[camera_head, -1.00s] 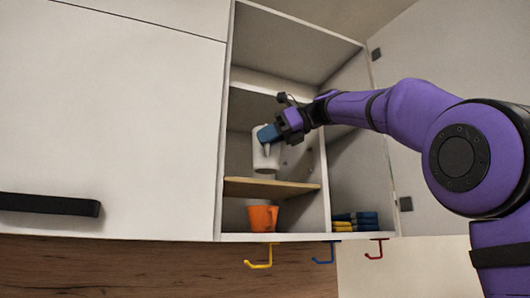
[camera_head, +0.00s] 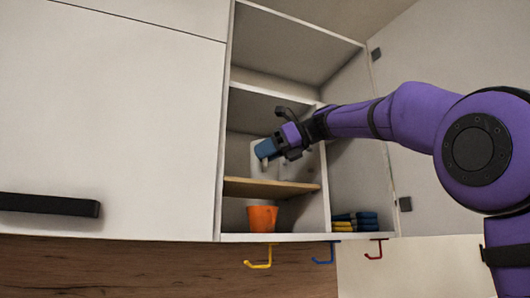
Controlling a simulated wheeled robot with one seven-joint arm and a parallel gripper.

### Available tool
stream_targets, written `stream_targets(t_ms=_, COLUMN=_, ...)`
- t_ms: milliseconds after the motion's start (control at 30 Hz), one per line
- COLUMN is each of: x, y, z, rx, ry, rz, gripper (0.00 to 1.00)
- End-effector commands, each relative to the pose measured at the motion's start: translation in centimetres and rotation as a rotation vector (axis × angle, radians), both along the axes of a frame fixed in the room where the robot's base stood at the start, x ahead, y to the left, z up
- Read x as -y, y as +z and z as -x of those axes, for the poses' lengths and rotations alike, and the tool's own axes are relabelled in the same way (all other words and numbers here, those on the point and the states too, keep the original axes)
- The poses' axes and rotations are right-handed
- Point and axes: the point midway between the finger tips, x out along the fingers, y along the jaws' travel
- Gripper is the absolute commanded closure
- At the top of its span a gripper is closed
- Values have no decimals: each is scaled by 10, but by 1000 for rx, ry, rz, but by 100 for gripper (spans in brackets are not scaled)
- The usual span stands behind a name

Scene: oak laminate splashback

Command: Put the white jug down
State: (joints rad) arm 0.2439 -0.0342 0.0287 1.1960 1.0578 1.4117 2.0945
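The white jug (camera_head: 256,165) is upright inside the open cupboard, over the wooden shelf (camera_head: 270,188). My gripper (camera_head: 265,149) is at the jug's upper part, in front of it, and looks shut on it. The gripper covers much of the jug's upper right side. The jug's base is at or behind the shelf's front edge, so I cannot tell whether it touches the shelf.
Folded blue and yellow cloths (camera_head: 355,221) lie in the right compartment. Yellow (camera_head: 258,263), blue (camera_head: 325,258) and red (camera_head: 375,254) hooks hang beneath. A closed white door (camera_head: 110,110) is at left.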

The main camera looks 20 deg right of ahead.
Motion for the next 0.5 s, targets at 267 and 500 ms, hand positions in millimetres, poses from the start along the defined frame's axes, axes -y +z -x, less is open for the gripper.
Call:
stream_targets(t_ms=267, x=0, y=0, z=0, rx=-1, ry=0, rz=-1, gripper=60)
stream_targets(t_ms=500, x=9, y=7, z=5, rx=0, ry=-3, rz=0, gripper=60)
